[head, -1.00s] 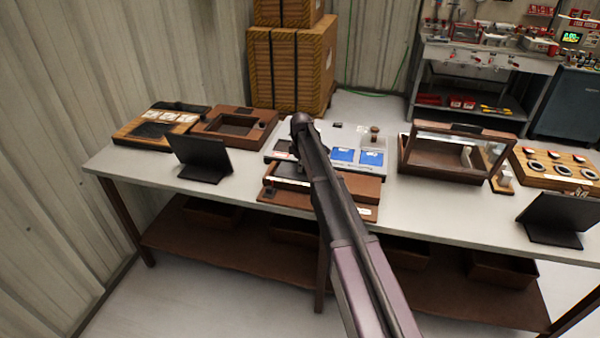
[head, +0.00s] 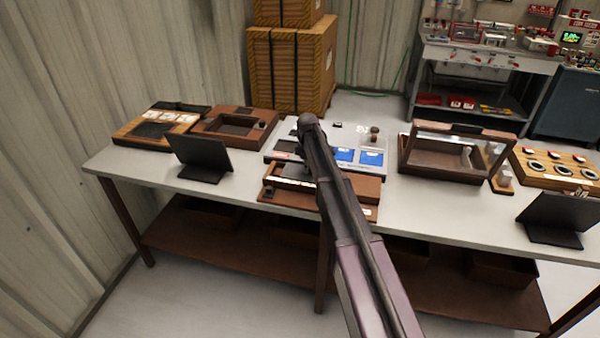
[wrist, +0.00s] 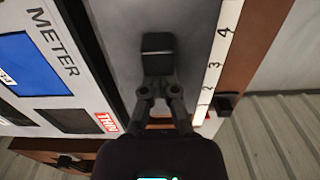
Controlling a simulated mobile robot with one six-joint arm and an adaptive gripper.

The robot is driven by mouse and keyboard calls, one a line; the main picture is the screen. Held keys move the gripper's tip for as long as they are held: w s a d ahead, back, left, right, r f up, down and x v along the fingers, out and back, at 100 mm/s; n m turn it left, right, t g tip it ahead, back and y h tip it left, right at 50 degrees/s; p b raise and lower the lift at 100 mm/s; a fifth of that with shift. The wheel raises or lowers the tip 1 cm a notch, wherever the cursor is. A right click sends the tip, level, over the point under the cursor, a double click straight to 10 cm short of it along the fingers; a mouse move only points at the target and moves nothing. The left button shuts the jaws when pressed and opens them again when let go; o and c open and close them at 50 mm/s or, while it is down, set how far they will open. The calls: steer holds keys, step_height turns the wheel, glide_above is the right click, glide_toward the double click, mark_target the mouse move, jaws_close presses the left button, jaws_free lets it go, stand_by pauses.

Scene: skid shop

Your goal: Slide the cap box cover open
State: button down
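The cap box (head: 362,190) is a low brown wooden box on the front middle of the bench. My arm hides part of it in the head view. In the wrist view its dark grey cover (wrist: 118,45) lies beside a white strip (wrist: 213,75) numbered 1 to 4. A black block-shaped handle (wrist: 157,48) stands up from the cover. My gripper (wrist: 160,91) is just short of the handle, its two dark fingertips a small gap apart with nothing visible between them. Whether the fingertips touch the handle is unclear.
A light panel with blue squares (head: 371,158) labelled METER lies directly behind the box. A glass-topped brown case (head: 440,160) stands to the right. A black tablet stand (head: 203,160) is to the left. The bench front (head: 430,215) has bare room.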

steer(key=shift+s+d, duration=0.2)
steer(key=shift+d, duration=0.5)
steer(key=shift+s+d, duration=0.25)
steer(key=shift+d, duration=0.55)
steer(key=shift+s+d, duration=0.25)
steer(key=shift+d, duration=0.5)
steer(key=shift+s+d, duration=0.1)
steer(key=shift+d, duration=0.1)
steer(key=shift+s+d, duration=0.25)
steer(key=shift+d, duration=0.5)
steer(key=shift+s+d, duration=0.2)
steer(key=shift+d, duration=0.7)
steer(key=shift+s+d, duration=0.3)
steer(key=shift+d, duration=0.45)
steer(key=shift+s+d, duration=0.25)
steer(key=shift+d, duration=0.6)
